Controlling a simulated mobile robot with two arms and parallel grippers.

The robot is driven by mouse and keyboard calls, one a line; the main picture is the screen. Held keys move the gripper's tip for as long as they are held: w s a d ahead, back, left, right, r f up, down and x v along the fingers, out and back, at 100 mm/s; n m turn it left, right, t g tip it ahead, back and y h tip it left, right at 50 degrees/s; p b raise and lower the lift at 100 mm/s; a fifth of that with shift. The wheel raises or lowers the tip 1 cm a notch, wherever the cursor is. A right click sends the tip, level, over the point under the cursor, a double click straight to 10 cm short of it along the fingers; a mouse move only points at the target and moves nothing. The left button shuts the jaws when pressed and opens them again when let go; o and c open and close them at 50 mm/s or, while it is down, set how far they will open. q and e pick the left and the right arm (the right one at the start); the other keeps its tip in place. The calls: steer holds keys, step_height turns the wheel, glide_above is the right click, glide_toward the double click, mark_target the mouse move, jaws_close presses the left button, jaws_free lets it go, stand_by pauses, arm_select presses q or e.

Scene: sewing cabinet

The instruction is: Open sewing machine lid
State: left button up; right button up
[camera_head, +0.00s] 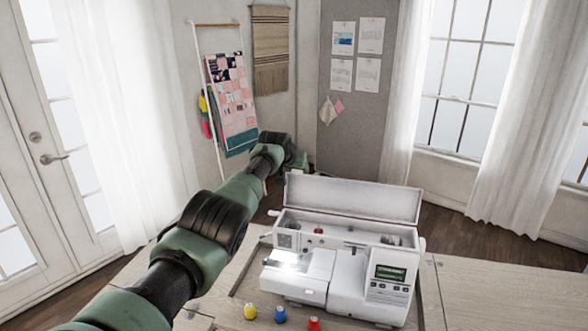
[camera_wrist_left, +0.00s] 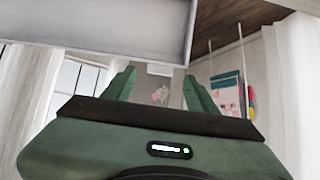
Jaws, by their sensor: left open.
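The white sewing machine (camera_head: 345,285) stands in a recess of the wooden cabinet. Its lid (camera_head: 352,198) is raised, standing up along the machine's back edge, and the compartment under it is exposed. My left arm reaches past the machine's left side. My left gripper (camera_wrist_left: 161,90) is open, with nothing between its fingers. In the head view its hand shows behind the lid's upper left corner; the fingertips are not clear there. In the left wrist view a pale grey panel, apparently the lid (camera_wrist_left: 130,30), crosses the top, just beyond the fingers. Contact cannot be told.
Three thread spools, yellow (camera_head: 250,311), blue (camera_head: 281,314) and red (camera_head: 314,323), stand in front of the machine. A red item (camera_head: 319,231) is inside the open compartment. The wooden top (camera_head: 500,292) to the right is clear. A quilt rack (camera_head: 231,95) stands against the back wall.

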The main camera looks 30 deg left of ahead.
arm_select(q)
steer(key=shift+f, duration=0.15)
steer(key=v, duration=0.8)
steer(key=shift+b, duration=0.35)
